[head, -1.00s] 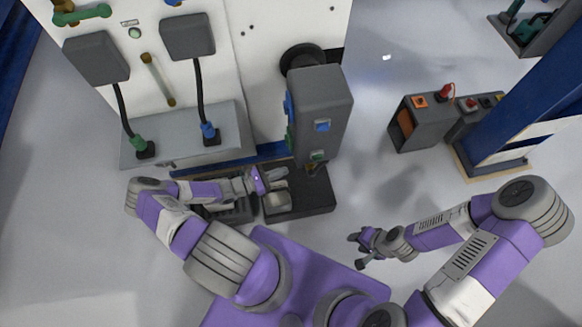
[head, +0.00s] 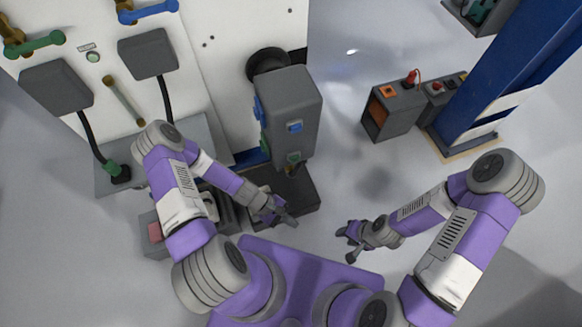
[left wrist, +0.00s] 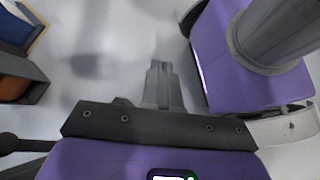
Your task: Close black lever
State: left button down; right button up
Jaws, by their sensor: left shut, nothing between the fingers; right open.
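I cannot make out a black lever for certain in either current view. On the white cabinet in the head view, a green-handled lever (head: 35,44) and a blue-handled lever (head: 148,12) show at the upper left. My left gripper (head: 290,219) is shut and empty, in front of the dark tray (head: 305,196) below the grey box. Its closed fingers also show in the left wrist view (left wrist: 162,76), above bare floor. My right gripper (head: 346,242) is open and empty, to the right of the left one.
The grey box (head: 293,110) stands against the white cabinet (head: 225,35). A grey case with orange (head: 393,110) stands by the blue post (head: 500,75). My left arm partly hides bins (head: 150,240) at the left. Floor right of the tray is clear.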

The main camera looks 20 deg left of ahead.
pick_arm(q)
jog(key=r+m+y, duration=0.1)
jog(key=m, duration=0.2)
jog(key=r+m+t+y, duration=0.1)
jog(key=r+m+y, duration=0.1)
jog(key=m, duration=0.1)
jog(key=r+m+y, duration=0.2)
jog(key=m, duration=0.2)
jog(key=shift+s+a, duration=0.15)
jog(key=shift+s, duration=0.25)
jog(key=shift+s, duration=0.1)
